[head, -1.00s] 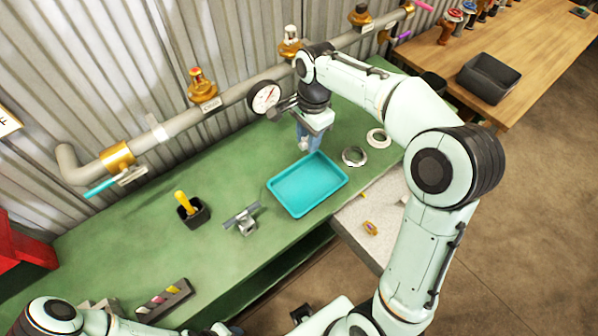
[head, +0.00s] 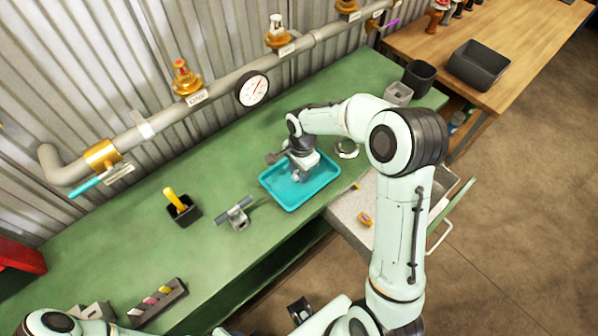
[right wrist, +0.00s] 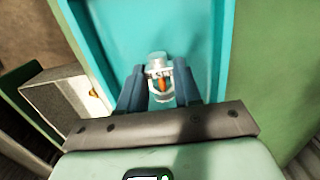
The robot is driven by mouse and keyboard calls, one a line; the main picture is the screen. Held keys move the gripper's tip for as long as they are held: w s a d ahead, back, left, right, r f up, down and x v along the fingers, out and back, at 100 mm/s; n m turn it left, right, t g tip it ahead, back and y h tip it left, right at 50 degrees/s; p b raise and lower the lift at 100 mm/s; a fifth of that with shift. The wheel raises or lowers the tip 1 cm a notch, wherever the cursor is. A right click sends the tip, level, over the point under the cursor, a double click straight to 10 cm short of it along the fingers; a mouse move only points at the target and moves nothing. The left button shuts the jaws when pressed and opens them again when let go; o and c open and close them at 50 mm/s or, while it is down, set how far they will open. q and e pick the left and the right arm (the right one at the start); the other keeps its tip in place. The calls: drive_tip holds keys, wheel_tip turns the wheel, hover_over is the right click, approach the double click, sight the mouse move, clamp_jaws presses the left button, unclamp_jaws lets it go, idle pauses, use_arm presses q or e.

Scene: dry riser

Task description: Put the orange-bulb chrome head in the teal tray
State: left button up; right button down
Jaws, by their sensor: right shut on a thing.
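The teal tray (head: 322,186) lies on the green bench, and it also shows in the right wrist view (right wrist: 205,28). My right gripper (head: 299,175) is over the tray's left and middle part. In the right wrist view its two dark blue fingers (right wrist: 159,88) are shut on the chrome head (right wrist: 158,68), whose orange bulb (right wrist: 162,84) shows between them. The head is over the tray floor; I cannot tell whether it touches it. In the head view my arm and gripper hide the chrome head.
A pipe with brass valves and a gauge (head: 252,90) runs behind the bench. A metal clamp-like piece (head: 236,215) and a black cup with a yellow handle (head: 181,207) stand left of the tray. A pale ring (head: 347,149) lies near its right corner.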

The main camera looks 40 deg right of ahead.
drive_tip(key=shift+f, duration=0.4)
drive_tip(key=shift+f, duration=0.15)
drive_tip(key=c, duration=0.8)
unclamp_jaws()
drive_tip(key=shift+r, duration=0.2)
drive_tip(key=r, duration=0.8)
drive_tip(key=d+r+p, duration=0.1)
drive_tip(key=r, duration=0.3)
drive_tip(key=shift+a+f, duration=0.1)
